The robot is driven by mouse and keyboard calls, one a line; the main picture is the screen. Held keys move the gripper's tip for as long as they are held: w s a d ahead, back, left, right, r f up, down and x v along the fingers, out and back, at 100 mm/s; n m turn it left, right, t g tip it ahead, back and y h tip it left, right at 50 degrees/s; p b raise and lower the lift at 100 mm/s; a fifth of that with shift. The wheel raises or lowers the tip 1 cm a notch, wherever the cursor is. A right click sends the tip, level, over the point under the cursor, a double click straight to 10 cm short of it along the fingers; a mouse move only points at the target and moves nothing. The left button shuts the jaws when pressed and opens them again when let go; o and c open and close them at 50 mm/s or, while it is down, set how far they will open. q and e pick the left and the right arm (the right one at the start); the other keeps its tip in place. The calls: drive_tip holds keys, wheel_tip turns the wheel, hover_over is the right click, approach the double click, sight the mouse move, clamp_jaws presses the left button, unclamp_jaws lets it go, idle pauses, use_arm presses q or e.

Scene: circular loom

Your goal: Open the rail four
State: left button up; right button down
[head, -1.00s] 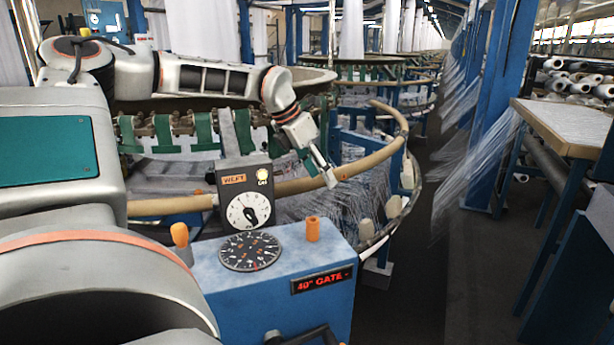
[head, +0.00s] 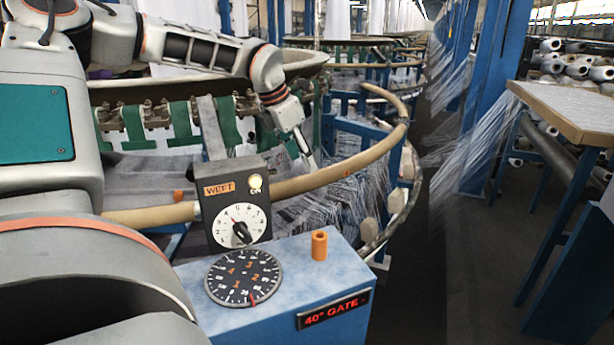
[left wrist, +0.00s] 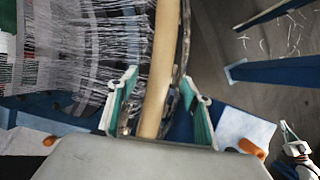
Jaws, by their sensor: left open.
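The tan curved rail (head: 345,167) runs around the loom, behind the blue control box and out to the right. My left gripper (head: 308,152) is at the rail, right of the weft dial. In the left wrist view the rail (left wrist: 163,60) passes between the two spread green-padded fingers of the left gripper (left wrist: 160,105). The gripper is open, and no firm grip on the rail shows. A gripper-like part, perhaps of my right arm, shows at the lower right of the left wrist view; its jaw state is unclear. No label marks this rail as number four.
The blue control box (head: 280,275) stands in front with a weft dial (head: 242,224), a round black dial (head: 243,278) and an orange knob (head: 319,244). Threads and fabric fill the loom.

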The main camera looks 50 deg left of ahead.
sight(309, 178)
use_arm(q)
drive_tip(key=b+x, duration=0.1)
drive_tip(key=x, duration=0.6)
drive_tip(key=shift+w+f, duration=0.1)
drive_tip(key=shift+f, duration=0.15)
clamp_jaws()
wheel_tip(309, 178, up, 15)
drive_tip(key=w+a+g+h+b, duration=0.1)
drive_tip(key=g+b, duration=0.1)
drive_tip(key=shift+w+f+g, duration=0.2)
drive_tip(key=shift+w+g, duration=0.1)
drive_tip(key=shift+w, duration=0.1)
